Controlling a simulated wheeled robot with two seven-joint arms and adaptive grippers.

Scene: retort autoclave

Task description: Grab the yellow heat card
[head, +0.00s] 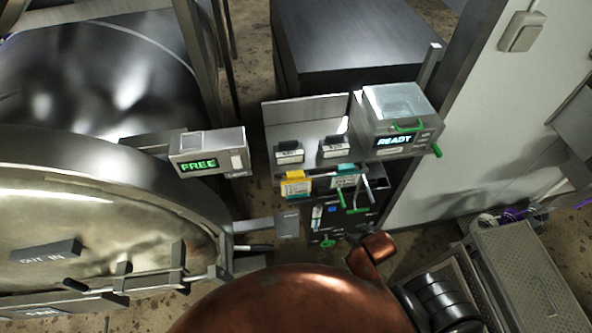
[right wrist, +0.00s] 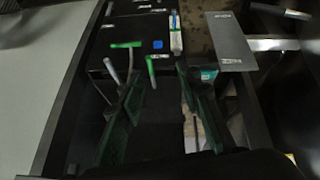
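The yellow heat card (head: 296,185) stands in a holder below the small shelf in the head view, left of a teal card (head: 345,180). In the right wrist view a small yellow patch (right wrist: 290,157) shows at the lower right; I cannot tell if it is this card. My right gripper (right wrist: 157,80) shows in the right wrist view with its two dark fingers apart and nothing seen held between them. A teal edge (right wrist: 208,74) shows beside its right finger. In the head view the right fingers are hard to make out against the dark panel. My left gripper is not in view.
Green-tipped levers (head: 355,209) stick out close to the cards, right of the black panel (head: 325,218). A READY box (head: 400,110) and a FREE sign (head: 207,165) flank the shelf (head: 310,112). The large round autoclave door (head: 100,200) fills the left.

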